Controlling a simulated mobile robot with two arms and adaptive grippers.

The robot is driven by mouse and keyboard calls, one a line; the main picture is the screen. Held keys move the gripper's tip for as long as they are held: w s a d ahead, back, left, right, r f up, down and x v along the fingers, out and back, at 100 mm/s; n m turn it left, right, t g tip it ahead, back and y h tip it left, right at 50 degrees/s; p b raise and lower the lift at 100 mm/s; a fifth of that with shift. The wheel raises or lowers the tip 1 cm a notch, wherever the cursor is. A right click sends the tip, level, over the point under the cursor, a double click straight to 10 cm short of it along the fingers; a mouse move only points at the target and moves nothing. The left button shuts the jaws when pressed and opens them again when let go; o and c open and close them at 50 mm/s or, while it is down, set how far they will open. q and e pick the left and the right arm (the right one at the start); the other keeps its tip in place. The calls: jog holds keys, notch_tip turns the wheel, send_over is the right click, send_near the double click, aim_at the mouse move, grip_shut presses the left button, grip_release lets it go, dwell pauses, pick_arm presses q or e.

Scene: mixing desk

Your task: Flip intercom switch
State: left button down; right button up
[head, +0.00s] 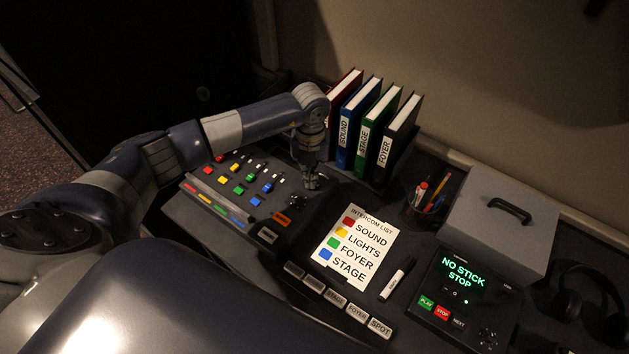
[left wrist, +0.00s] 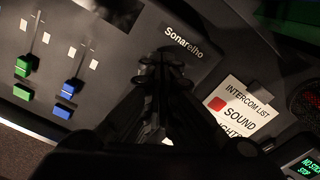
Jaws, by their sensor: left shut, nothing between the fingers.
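The mixing desk (head: 175,182) has rows of sliders and buttons in red, yellow, green and blue. A green button (left wrist: 23,93) and a blue button (left wrist: 62,112) show in the left wrist view. An orange switch (head: 282,218) and a grey one (head: 267,235) sit near its right end. I cannot tell which control is the intercom switch. The intercom list (head: 352,244) pairs red with sound, yellow with lights, green with foyer and blue with stage. My left gripper (head: 310,184) is shut and empty, pointing down over the desk's back right part, right of the sliders. My right gripper is out of view.
Red, blue, green and black binders (head: 377,130) stand behind the gripper. A pen cup (head: 424,212), grey box (head: 500,225), marker (head: 396,280), display unit (head: 462,300) and headphones (head: 590,300) lie to the right. Labelled tabs (head: 335,298) line the front edge.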

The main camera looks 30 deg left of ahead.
pick_arm(q)
jog(key=shift+r+p, duration=2.1)
jog(key=shift+r, duration=1.3)
jog(key=shift+f, duration=0.15)
